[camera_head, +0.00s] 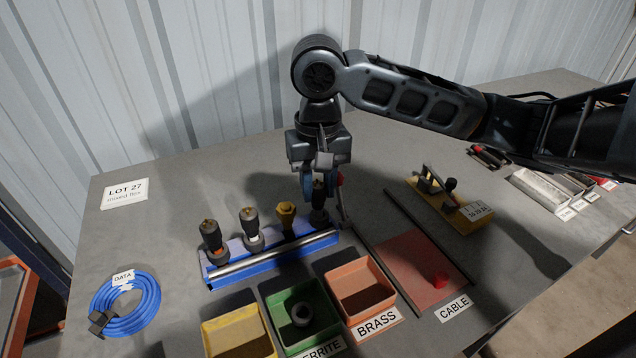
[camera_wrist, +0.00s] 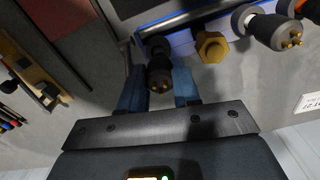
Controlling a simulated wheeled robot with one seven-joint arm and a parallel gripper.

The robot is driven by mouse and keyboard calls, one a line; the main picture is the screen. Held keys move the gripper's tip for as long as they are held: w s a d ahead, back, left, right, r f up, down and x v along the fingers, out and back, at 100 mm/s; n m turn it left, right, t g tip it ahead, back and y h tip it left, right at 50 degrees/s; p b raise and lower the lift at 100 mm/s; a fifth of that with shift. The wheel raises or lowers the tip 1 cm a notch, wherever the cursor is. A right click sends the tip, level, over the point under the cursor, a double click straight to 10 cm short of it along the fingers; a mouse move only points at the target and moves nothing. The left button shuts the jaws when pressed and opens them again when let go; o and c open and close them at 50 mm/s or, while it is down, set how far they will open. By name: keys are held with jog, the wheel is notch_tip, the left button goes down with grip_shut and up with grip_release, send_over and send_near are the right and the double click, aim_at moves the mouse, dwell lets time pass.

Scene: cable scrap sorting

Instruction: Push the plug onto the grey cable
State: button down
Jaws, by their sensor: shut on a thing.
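My gripper (camera_head: 318,188) points down over the right end of a blue rack (camera_head: 212,270). Its two blue fingers, also seen in the wrist view (camera_wrist: 159,88), are shut on a black plug (camera_head: 318,216). The plug looks upright at the rack's right end. The grey cable cannot be made out clearly; whatever is under the plug is hidden, so I cannot tell whether they touch.
Yellow, green (camera_head: 270,304) and orange (camera_head: 335,283) bins sit in front. A coiled blue cable (camera_head: 148,296) lies left; a yellow-based fixture (camera_head: 462,222) stands right.

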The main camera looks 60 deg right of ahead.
jog(key=shift+f, duration=0.5)
dwell(1.2)
dwell(0.3)
jog(key=c, duration=0.7)
grip_release()
jog(key=shift+c, duration=0.2)
jog(key=shift+r+p, duration=2.2)
jog(key=shift+r, duration=1.3)
